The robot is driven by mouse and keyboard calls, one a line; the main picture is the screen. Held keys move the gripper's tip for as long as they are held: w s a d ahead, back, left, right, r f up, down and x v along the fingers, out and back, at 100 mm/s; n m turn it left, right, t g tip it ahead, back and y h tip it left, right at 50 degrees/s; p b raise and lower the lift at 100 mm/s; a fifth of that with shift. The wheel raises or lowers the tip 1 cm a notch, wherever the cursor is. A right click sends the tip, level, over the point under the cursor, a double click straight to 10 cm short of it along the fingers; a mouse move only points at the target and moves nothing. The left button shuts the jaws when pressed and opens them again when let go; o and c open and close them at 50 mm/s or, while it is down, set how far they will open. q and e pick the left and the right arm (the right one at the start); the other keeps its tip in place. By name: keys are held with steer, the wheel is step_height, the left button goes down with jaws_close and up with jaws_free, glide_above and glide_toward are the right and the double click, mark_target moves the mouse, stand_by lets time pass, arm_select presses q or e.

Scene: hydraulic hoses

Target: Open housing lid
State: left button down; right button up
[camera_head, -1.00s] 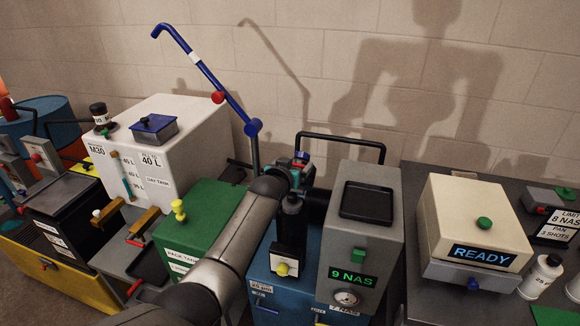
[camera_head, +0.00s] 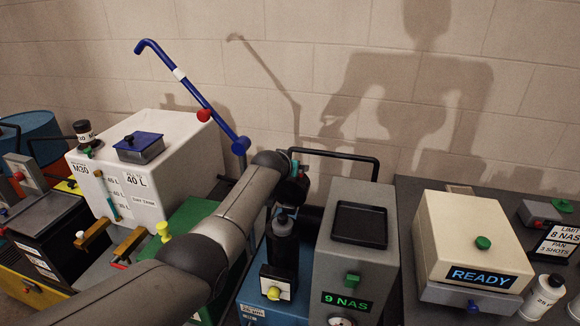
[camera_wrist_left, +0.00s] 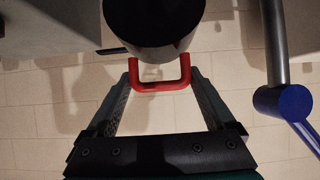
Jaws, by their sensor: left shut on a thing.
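In the left wrist view, a red U-shaped handle (camera_wrist_left: 160,87) is fixed to a dark cylindrical housing or lid (camera_wrist_left: 155,22). My left gripper (camera_wrist_left: 160,70) is shut on this handle, its fingers at the two sides of it. In the head view my left arm comes in from the lower left, and its gripper (camera_head: 292,178) is over the blue unit (camera_head: 264,303), behind the black filter part (camera_head: 283,245). My arm mostly hides the handle and lid there. I cannot tell how far open the lid is. My right gripper is not in view.
A grey box (camera_head: 355,255) with a green display stands right of the gripper, a black bar frame (camera_head: 345,158) behind it. A blue pump lever (camera_head: 190,90) rises at the left behind my arm. A white tank (camera_head: 180,150) is left, a cream box (camera_head: 470,235) right.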

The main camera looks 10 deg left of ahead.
arm_select(q)
steer(key=shift+w+d+r, duration=0.2)
steer(key=shift+d+r, duration=0.1)
steer(key=shift+r, duration=0.1)
steer(key=shift+c, duration=0.9)
jaws_free()
steer(key=shift+o, duration=0.9)
steer(key=shift+f, duration=0.15)
steer(key=shift+s, duration=0.15)
steer(key=shift+p+v, duration=0.85)
steer(key=shift+v, duration=0.25)
steer(key=p+v, duration=0.1)
steer(key=v, duration=1.1)
steer(key=shift+s, duration=0.4)
steer(key=shift+a, duration=0.1)
